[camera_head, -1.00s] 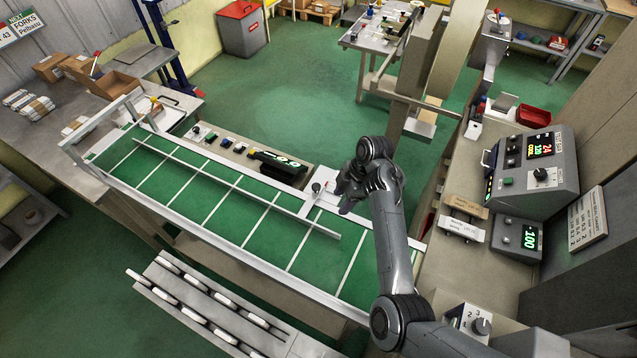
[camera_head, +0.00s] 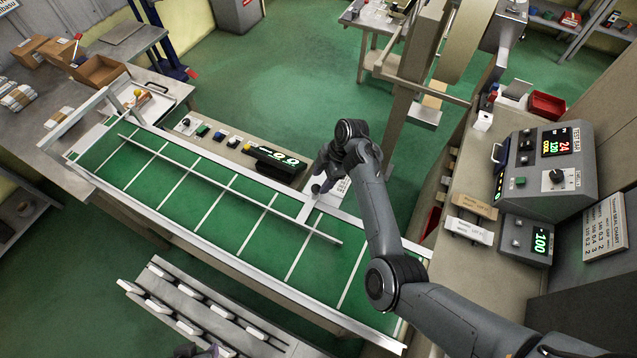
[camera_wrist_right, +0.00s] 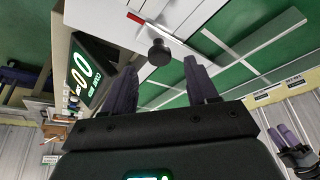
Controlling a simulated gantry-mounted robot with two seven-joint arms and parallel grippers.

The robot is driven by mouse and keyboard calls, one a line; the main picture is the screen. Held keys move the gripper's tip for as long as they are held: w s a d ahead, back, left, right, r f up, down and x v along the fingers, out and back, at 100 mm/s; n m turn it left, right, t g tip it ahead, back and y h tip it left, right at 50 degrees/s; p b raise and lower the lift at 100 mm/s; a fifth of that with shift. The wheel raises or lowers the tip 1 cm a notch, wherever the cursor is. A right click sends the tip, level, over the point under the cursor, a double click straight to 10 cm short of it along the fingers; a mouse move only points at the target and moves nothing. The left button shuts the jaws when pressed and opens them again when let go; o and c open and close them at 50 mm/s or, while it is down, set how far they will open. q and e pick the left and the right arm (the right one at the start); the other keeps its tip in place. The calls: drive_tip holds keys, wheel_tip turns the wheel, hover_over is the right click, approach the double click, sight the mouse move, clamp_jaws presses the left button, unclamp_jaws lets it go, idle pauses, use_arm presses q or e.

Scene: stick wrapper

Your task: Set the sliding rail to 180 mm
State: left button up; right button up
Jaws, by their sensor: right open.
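The sliding rail (camera_head: 225,184) is a long thin pale bar lying lengthwise over the green belt (camera_head: 240,215). A crosspiece joins it to a dark round knob (camera_head: 316,189) at the belt's far edge. The knob shows also in the right wrist view (camera_wrist_right: 159,54). My right gripper (camera_head: 322,182) is at the knob; its fingers (camera_wrist_right: 162,88) are open, with the knob just beyond and between the tips, seemingly not gripped. A black display (camera_head: 276,161) with green digits stands beside it, hard to read. My left gripper (camera_wrist_right: 284,138) shows at the wrist view's lower right; its opening is unclear.
Coloured buttons (camera_head: 218,135) line the belt's far side. A grey control box (camera_head: 545,170) and a smaller box reading 100 (camera_head: 525,240) stand on the right bench. A rack of white pieces (camera_head: 205,310) lies in front. The belt is otherwise clear.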

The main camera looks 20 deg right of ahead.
sight(317, 188)
drive_tip(key=shift+x, duration=1.75)
clamp_jaws()
